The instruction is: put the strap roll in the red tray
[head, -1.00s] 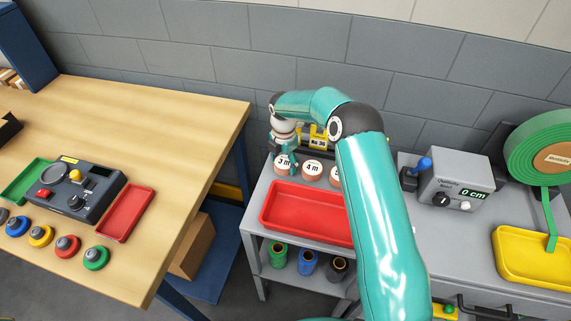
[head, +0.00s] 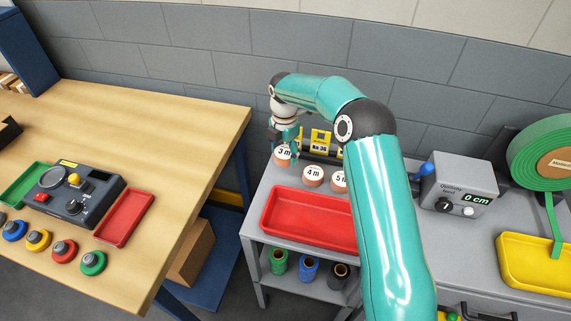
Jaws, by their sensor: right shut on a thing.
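My right gripper (head: 285,142) is at the back left of the grey cart, partly hidden by its own wrist. It is shut on the roll marked 3 m (head: 284,153), which is held a little above the cart top. Rolls marked 4 m (head: 312,174) and 5 m (head: 339,180) stand beside it; the 5 m one is partly covered by my arm. A large red tray (head: 305,237) lies empty in front of the rolls, its right end hidden by my arm. A smaller red tray (head: 124,219) lies on the wooden table. My left gripper is out of view.
A yellow label stand (head: 320,141) is behind the rolls. Green, blue and black spools (head: 309,268) stand on the cart's lower shelf. At right are a counter box (head: 460,187), a yellow tray (head: 538,264) and a large green strap reel (head: 540,150). The wooden table (head: 190,145) is left, across a gap.

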